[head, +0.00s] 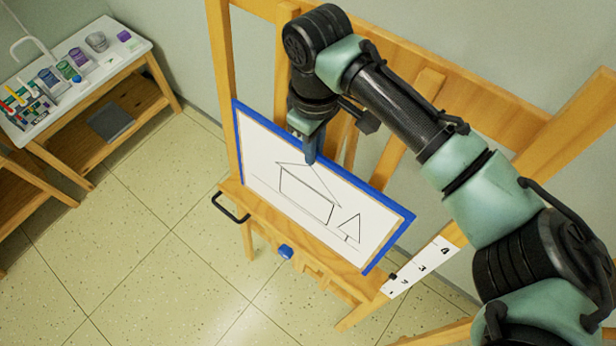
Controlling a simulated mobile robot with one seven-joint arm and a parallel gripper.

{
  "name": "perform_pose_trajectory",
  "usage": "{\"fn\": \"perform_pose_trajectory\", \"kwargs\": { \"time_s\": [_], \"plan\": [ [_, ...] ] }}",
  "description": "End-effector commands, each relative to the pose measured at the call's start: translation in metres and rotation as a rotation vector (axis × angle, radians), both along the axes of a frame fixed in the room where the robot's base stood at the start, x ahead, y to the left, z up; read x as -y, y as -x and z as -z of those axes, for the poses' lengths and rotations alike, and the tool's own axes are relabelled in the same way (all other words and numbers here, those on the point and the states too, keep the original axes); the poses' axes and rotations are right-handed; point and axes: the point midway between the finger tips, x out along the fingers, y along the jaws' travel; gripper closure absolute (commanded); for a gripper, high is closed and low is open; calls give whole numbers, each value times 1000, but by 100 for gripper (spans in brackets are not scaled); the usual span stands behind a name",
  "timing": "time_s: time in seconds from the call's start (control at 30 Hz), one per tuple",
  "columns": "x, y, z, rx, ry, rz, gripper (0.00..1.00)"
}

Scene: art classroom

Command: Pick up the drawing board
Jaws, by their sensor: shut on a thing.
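The drawing board (265,200) has a blue frame and a white sheet with line shapes on it: a box form and a triangle. It leans on a wooden easel (222,90), with its lower edge at or close above the easel's ledge; I cannot tell if it touches. My gripper (311,158) is at the middle of the board's top edge, pointing down, and is shut on that edge. The far finger is hidden behind the board.
A black handle (230,208) and a blue knob (286,252) are on the easel's front. A numbered white strip (420,266) is at the lower right. Tiled floor (140,250) is clear at left.

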Motion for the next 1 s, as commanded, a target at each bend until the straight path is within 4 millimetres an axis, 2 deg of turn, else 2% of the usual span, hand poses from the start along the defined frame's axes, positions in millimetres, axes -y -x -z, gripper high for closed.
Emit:
{"fn": "perform_pose_trajectory", "kwargs": {
  "time_s": [0.17,0.5,0.6,0.77,1.0],
  "plan": [
    [1,-3,-13,9,1,2,100],
    [0,-2,-77,9,1,0,100],
    [1,-2,-90,7,1,1,100],
    [1,-1,-100,5,1,2,100],
    [1,-1,-101,5,2,2,100]
  ]
}}
